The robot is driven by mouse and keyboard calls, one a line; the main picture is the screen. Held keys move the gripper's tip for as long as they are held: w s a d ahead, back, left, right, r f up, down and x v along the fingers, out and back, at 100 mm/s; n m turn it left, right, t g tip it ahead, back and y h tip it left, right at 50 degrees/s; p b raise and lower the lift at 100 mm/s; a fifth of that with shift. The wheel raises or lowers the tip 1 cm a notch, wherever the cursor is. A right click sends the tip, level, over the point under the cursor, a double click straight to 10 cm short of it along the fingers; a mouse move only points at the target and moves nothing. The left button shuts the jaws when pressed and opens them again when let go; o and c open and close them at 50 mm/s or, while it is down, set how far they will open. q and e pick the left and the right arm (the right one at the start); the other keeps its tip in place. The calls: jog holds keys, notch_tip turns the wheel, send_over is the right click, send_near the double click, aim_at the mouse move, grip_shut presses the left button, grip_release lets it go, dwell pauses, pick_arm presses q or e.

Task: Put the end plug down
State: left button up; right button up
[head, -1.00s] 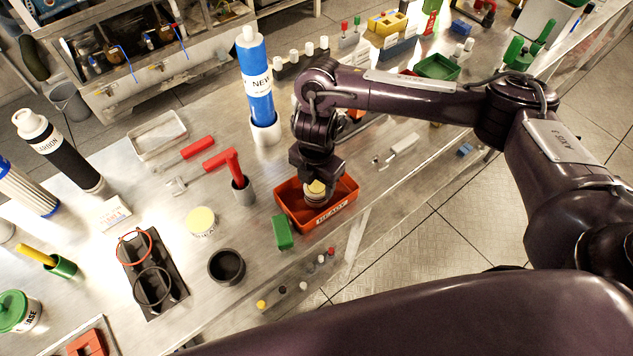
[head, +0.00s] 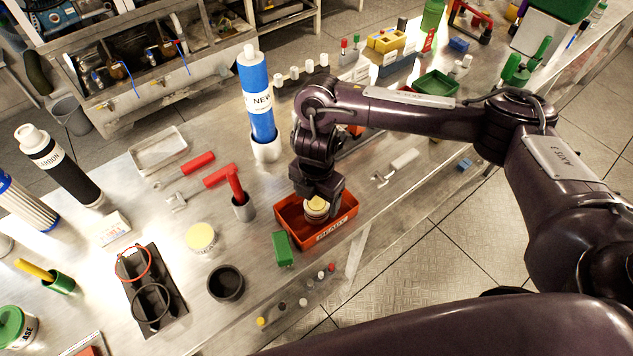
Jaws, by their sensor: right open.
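The end plug (head: 316,208) is a short round piece with a pale yellow top. It sits in the red-orange tray marked READY (head: 335,234), towards the tray's middle. My right gripper (head: 317,196) is open and points down right above the plug. Its fingers partly hide the plug's top, and I cannot tell whether they still touch it. My left gripper is not in view.
A green block (head: 283,249) stands against the tray's left front corner. A blue NEW cartridge (head: 258,100) stands upright behind. A black cup (head: 226,283) is at front left.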

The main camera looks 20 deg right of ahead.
aim_at(316, 203)
notch_tip(316, 203, up, 12)
jog(key=shift+f+p, duration=0.2)
jog(key=shift+p, duration=0.15)
dwell(0.5)
